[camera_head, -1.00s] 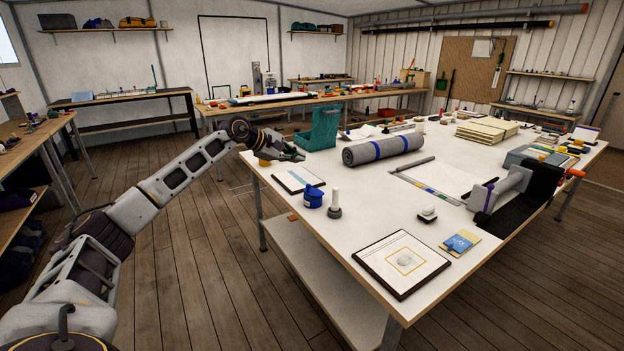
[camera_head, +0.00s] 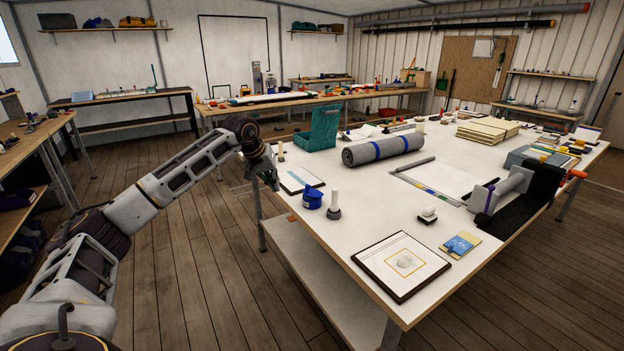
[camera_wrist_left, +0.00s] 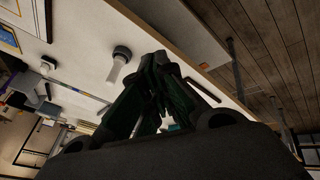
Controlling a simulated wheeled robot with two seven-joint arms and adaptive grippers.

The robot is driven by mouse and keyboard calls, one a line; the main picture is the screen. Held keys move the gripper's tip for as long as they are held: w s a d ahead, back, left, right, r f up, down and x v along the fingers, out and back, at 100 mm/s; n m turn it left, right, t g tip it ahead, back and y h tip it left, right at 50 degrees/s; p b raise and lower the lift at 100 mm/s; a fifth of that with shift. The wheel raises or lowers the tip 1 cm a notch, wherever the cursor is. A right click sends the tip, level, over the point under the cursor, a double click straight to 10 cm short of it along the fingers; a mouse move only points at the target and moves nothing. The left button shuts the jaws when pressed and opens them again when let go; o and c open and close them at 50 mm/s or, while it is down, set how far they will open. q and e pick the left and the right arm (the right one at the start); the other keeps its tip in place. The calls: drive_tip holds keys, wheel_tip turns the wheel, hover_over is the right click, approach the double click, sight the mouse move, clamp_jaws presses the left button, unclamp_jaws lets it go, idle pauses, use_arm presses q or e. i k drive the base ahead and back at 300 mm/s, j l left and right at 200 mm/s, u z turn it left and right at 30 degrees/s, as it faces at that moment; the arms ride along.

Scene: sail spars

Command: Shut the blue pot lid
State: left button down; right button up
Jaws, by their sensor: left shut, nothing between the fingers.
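The small blue pot (camera_head: 312,198) stands on the near left part of the white table. Its blue lid is at its top, but the pot is too small in the head view to tell how far the lid stands open. My left gripper (camera_head: 273,183) points downward at the table's left edge, to the left of the pot and apart from it. Its fingers (camera_wrist_left: 158,62) are shut and empty in the left wrist view, where I cannot make out the pot. My right gripper is not in view.
A white-handled tool (camera_head: 334,205) stands upright just right of the pot. A small framed sheet (camera_head: 300,180) lies behind it, and a larger framed picture (camera_head: 375,257) lies in front. A grey roll (camera_head: 383,150) and a green bin (camera_head: 318,128) are farther back.

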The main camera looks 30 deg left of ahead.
sight(309, 192)
drive_tip(key=i, duration=0.95)
